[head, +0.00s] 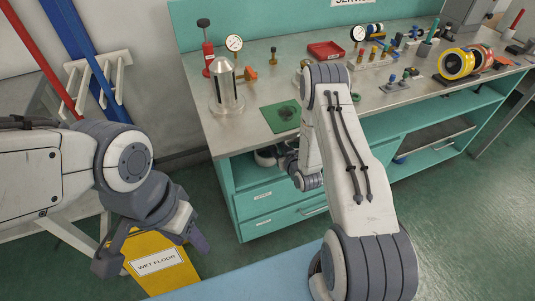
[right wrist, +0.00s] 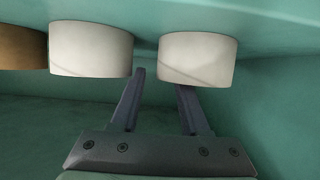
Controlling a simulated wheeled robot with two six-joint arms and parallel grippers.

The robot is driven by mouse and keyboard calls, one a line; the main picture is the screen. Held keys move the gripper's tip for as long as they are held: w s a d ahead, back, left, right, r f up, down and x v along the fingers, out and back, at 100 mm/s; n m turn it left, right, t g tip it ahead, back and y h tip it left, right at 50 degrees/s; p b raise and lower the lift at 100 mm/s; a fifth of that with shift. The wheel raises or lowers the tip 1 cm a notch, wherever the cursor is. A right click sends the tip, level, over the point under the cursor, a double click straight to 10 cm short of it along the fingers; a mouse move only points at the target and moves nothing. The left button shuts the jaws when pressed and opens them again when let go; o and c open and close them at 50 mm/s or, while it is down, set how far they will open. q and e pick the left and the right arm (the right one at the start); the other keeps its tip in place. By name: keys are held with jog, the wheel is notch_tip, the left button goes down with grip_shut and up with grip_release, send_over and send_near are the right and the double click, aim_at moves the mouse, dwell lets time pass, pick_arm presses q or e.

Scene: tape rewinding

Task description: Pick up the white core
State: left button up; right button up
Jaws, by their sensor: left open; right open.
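In the right wrist view, a white core (right wrist: 197,58) stands in front of my right gripper (right wrist: 161,82). A second white core (right wrist: 90,48) is to its left. My right gripper is open, with nothing held between its fingers. Its left fingertip shows at the gap between the two white cores. Its right fingertip meets the lower edge of the right-hand white core in the picture; I cannot tell whether they touch. In the head view, my right arm reaches into the bench's open shelf and its gripper is largely hidden. My left gripper (head: 155,255) is open and empty.
A brown core (right wrist: 22,45) sits beside the left white core. The green workbench (head: 215,135) carries a metal cylinder (head: 228,92), a green mat (head: 270,118) and various tools. A yellow wet-floor sign (head: 160,278) stands below my left gripper. Shelf walls surround my right gripper closely.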

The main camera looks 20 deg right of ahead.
jog(key=shift+w, duration=0.1)
jog(key=shift+f, duration=0.1)
grip_shut()
jog(key=shift+d, duration=0.1)
